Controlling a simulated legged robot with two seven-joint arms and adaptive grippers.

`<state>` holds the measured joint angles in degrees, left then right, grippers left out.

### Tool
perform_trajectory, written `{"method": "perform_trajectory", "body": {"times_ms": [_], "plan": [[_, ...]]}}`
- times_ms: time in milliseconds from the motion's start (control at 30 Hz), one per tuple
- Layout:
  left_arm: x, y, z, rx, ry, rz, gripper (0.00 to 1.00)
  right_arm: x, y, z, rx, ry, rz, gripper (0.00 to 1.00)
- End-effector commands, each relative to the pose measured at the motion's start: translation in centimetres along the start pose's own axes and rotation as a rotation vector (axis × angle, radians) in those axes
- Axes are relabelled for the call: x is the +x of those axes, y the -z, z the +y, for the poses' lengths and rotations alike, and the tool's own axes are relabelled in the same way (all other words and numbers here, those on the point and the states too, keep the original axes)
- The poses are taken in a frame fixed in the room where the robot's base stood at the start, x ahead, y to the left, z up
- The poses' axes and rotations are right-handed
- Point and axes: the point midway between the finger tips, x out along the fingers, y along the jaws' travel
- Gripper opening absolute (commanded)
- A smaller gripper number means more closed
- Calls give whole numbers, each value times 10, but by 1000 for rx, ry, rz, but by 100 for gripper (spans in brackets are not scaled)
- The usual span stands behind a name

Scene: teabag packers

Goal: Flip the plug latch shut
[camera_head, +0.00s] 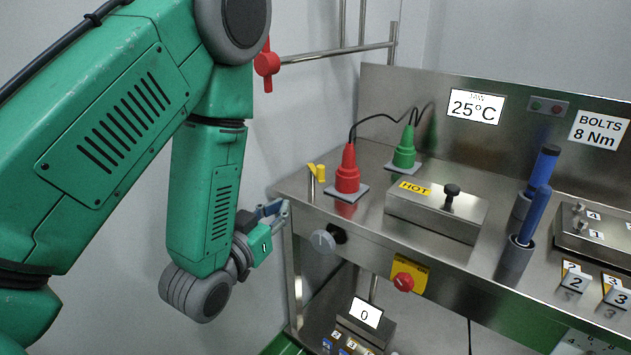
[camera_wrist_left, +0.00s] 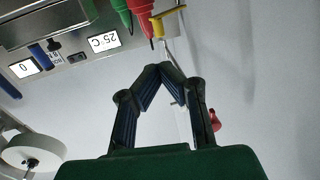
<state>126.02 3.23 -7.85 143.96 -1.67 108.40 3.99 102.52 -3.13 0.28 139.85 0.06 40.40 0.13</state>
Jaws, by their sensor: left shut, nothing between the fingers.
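A red plug (camera_head: 347,172) and a green plug (camera_head: 404,153) stand upright on small plates at the left end of the steel bench, with black cables. A yellow lever (camera_head: 317,171) on a short metal post stands left of the red plug; it may be the plug latch. My left gripper (camera_head: 283,208) is by the bench's left end, left of the lever and lower in the picture. In the left wrist view my fingertips (camera_wrist_left: 172,68) meet, shut and empty, with the yellow lever (camera_wrist_left: 170,16) and red plug (camera_wrist_left: 141,18) beyond them. My right gripper is out of view.
A HOT box (camera_head: 435,208) with a black knob stands right of the plugs. The bench front carries a grey round knob (camera_head: 322,241) and a red knob (camera_head: 403,282). A red valve handle (camera_head: 267,64) sits on the wall pipe. Blue pens (camera_head: 534,205) stand further right.

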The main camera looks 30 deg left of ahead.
Motion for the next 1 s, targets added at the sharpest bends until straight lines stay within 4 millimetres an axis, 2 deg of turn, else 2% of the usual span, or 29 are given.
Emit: {"method": "perform_trajectory", "body": {"times_ms": [233,367,500,800,1000], "plan": [[2,-1,0,0,0,-2,0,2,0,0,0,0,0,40],[12,-3,0,1,-1,1,0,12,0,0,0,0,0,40],[32,-3,0,1,-1,2,0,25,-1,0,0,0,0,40],[97,-1,0,1,-1,1,0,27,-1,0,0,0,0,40],[127,-2,0,1,-1,-2,0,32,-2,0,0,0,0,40]]}}
